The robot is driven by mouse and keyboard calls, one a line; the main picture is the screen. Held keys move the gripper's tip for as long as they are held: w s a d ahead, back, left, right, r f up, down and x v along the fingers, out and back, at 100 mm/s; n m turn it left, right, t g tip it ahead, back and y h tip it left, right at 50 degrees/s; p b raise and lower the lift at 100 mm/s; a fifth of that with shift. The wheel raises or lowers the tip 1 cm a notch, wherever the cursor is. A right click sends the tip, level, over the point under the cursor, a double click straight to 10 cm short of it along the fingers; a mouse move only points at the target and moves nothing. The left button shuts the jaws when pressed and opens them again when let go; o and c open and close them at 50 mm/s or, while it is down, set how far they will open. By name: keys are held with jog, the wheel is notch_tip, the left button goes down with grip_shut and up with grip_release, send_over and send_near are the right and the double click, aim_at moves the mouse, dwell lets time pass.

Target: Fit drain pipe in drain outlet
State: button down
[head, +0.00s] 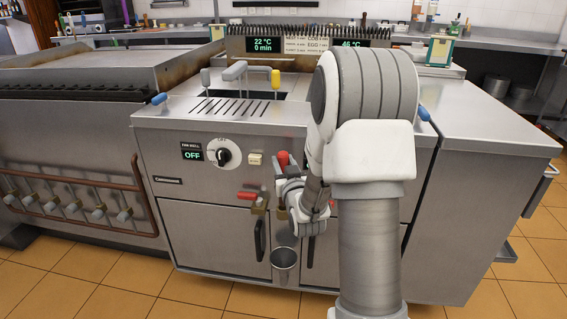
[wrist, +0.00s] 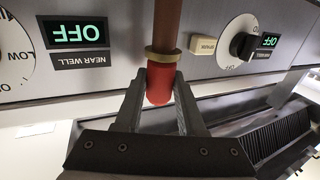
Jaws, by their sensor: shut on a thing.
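The drain pipe (wrist: 165,27) is a brown tube with a brass-coloured collar and a red end. My gripper (wrist: 160,92) is shut on the red end in the wrist view, which is upside down. The tube runs out of the top of that view. In the head view the red end (head: 283,159) shows above my gripper (head: 283,177), before the front panel. The arm hides most of the pipe there.
A grey metal cup-like container (head: 285,262) is low before the cabinet doors. A knob (head: 223,154) and beige switch (head: 255,158) are left of my gripper. Door handles (head: 260,240) stick out below. Tiled floor (head: 190,289) is open at the front.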

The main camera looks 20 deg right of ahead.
send_over(284, 205)
jog(key=shift+w+f, duration=0.15)
jog(key=shift+f, duration=1.2)
jog(key=shift+w+f, duration=0.1)
jog(key=shift+f, duration=4.6)
jog(key=shift+c, duration=2.1)
grip_release()
jog(key=shift+s, duration=0.15)
